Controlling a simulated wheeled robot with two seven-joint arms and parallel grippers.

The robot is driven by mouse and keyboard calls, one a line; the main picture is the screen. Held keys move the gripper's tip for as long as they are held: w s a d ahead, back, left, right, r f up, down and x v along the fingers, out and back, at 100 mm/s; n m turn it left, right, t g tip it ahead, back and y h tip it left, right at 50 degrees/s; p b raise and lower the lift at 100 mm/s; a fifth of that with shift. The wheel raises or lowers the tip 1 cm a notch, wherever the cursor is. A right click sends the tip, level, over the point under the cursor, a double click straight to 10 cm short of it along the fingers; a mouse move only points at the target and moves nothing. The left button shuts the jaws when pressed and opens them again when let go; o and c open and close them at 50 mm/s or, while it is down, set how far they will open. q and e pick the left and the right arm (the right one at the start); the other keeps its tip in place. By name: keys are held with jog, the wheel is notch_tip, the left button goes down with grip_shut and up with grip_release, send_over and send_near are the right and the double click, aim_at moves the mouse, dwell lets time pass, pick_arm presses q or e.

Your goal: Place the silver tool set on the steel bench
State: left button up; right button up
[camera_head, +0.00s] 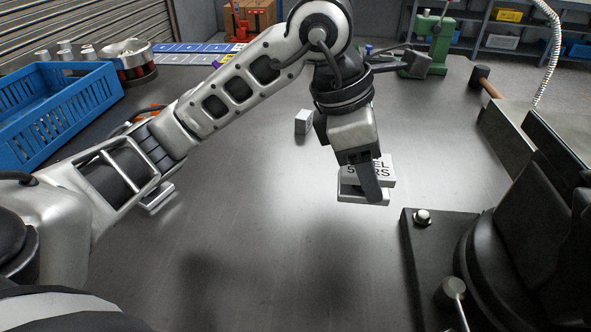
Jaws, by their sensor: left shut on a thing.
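The silver tool set (387,178) is a small light-grey box with dark lettering, partly readable as "STEEL", right of the picture's middle. My left gripper (367,182) points down and is shut on it. A finger covers part of the lettering. A flat silvery part shows below the box; I cannot tell whether it touches the surface. The steel bench (270,235) is the wide dark, shiny top below the gripper. My right gripper is out of view.
A blue crate (62,108) stands at the left. A small grey block (303,122) lies behind the gripper. A green machine (433,45) and a hammer (487,82) are at the back right. Dark machinery (520,235) fills the right front. The bench's middle and front are clear.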

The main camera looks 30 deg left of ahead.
pick_arm(q)
jog(key=w+a+f, duration=0.1)
jog(key=a+f, duration=0.1)
jog(key=w+a+f, duration=0.1)
jog(key=a+f, duration=0.1)
jog(key=a, duration=0.1)
jog(key=w+a+f, duration=0.1)
jog(key=a+f, duration=0.2)
jog(key=shift+a, duration=0.2)
jog(key=f, duration=0.3)
jog(key=shift+w+a, duration=0.1)
jog(key=shift+a, duration=0.3)
jog(key=shift+f, duration=0.5)
jog(key=shift+f+b, duration=0.1)
jog(key=shift+b, duration=0.25)
jog(key=o, duration=1)
jog(key=shift+f, duration=0.1)
jog(key=shift+c, duration=0.2)
jog(key=o, duration=0.4)
jog(key=shift+c, duration=0.2)
